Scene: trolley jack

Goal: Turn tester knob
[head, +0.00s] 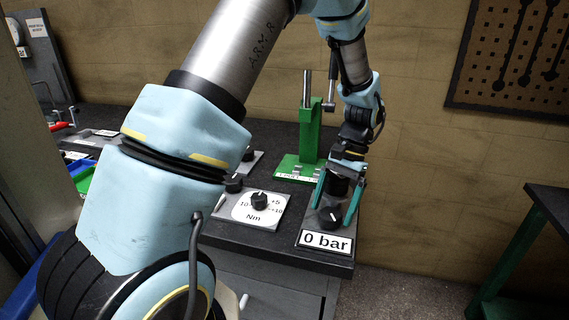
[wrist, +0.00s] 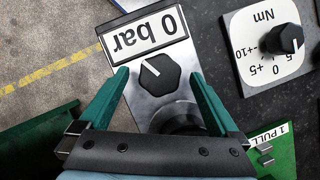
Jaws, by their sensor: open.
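The tester is a metal plate (wrist: 149,112) with a white "0 bar" sign (head: 326,241) at its front and a black knob (wrist: 160,75) with a white pointer line. In the head view the knob (head: 330,216) sits near the bench's front right corner. A dark round part (head: 337,186) stands behind it on the same plate. My gripper (wrist: 161,74) is open, with teal fingers spread to either side of the knob and a gap on both sides. In the head view the fingers point down around the tester. Whether the fingertips reach down to knob height is unclear.
A Nm dial plate with a black knob (head: 259,200) lies left of the tester. A green stand (head: 308,140) with a metal post rises behind it. The bench edge is close in front. A second table (head: 550,205) stands at the right, with floor between.

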